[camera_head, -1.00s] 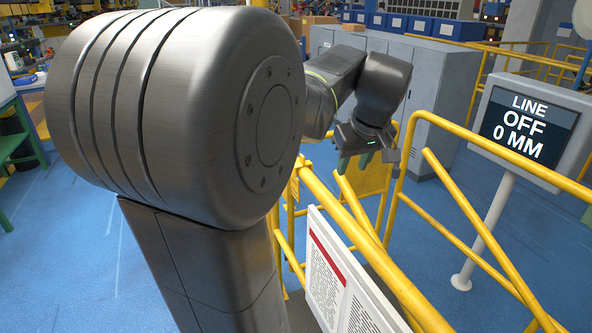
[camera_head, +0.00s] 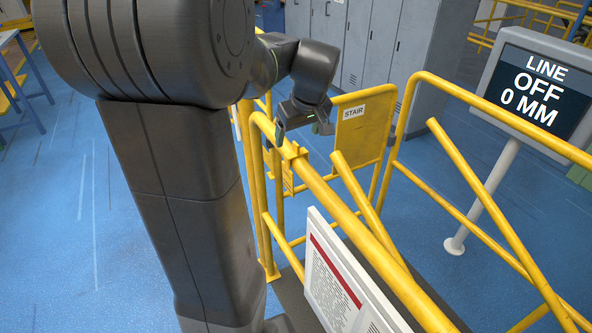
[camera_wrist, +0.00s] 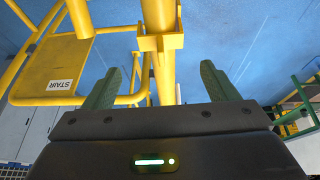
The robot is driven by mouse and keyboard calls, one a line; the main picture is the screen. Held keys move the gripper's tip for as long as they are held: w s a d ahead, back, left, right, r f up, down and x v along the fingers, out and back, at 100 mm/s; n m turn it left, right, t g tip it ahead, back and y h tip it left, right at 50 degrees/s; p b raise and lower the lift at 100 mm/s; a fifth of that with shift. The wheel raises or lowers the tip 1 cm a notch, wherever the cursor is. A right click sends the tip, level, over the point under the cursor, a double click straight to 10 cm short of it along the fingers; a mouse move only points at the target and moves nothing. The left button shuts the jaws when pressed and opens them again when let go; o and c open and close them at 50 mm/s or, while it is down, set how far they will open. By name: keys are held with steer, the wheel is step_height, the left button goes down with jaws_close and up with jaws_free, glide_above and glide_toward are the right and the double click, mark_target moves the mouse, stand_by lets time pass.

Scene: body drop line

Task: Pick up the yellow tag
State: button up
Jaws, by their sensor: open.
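My gripper (camera_head: 303,127) is open, with nothing between its fingers. In the head view it hangs by the far end of the yellow rail, close above a yellow bracket (camera_head: 293,154). In the wrist view the green fingers (camera_wrist: 160,76) point toward the rail, and the bracket (camera_wrist: 160,42) shows on it between and beyond the fingertips. I cannot make out a separate yellow tag with certainty. A small yellow plate with marks (camera_head: 287,179) hangs below the bracket, partly hidden by rails; I cannot tell if it is the tag.
Yellow railings (camera_head: 392,272) run close below and right of my arm. A yellow gate panel (camera_head: 359,132) carries a STAIR label. A white notice board (camera_head: 338,282) stands in front. A screen (camera_head: 535,88) reads LINE OFF 0 MM. Grey lockers (camera_head: 372,45) stand behind.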

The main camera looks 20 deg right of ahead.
mark_target(296, 143)
steer(key=x, duration=0.2)
steer(key=p+x, duration=0.1)
steer(key=x, duration=0.2)
steer(key=shift+s+a, duration=0.1)
steer(key=shift+s, duration=0.15)
steer(key=c, duration=1.3)
steer(key=shift+r, duration=0.1)
